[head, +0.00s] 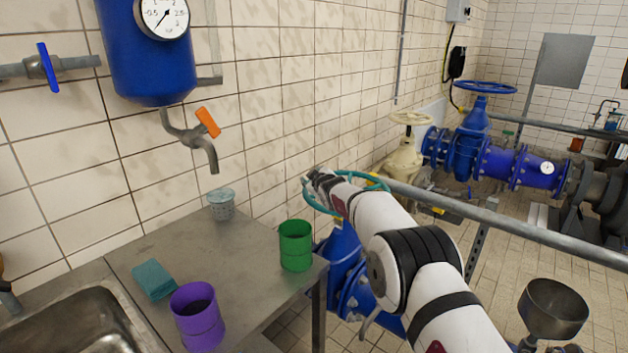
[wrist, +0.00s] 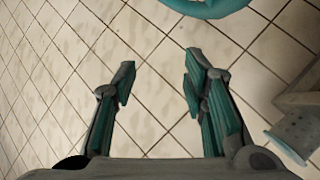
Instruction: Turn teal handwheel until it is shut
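The teal handwheel (head: 378,181) sits on top of a blue valve (head: 342,245) beside the metal bench. My arm reaches over it and hides part of its rim and its hub. In the head view my gripper (head: 316,175) is at the wheel's far left side, close to the rim; I cannot tell from there whether it touches. In the wrist view my gripper (wrist: 160,71) is open, its two fingers apart with only wall tiles between them. A piece of the teal rim (wrist: 208,8) shows at the top edge, beyond the fingertips and not between them.
The bench (head: 250,250) holds a green cup (head: 296,246), a purple cup (head: 197,318), a teal cloth (head: 153,280) and a perforated cup (head: 221,205). A tiled wall stands close behind. A grey rail (head: 520,228) runs right of my arm. A cream handwheel (head: 410,118) stands farther back.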

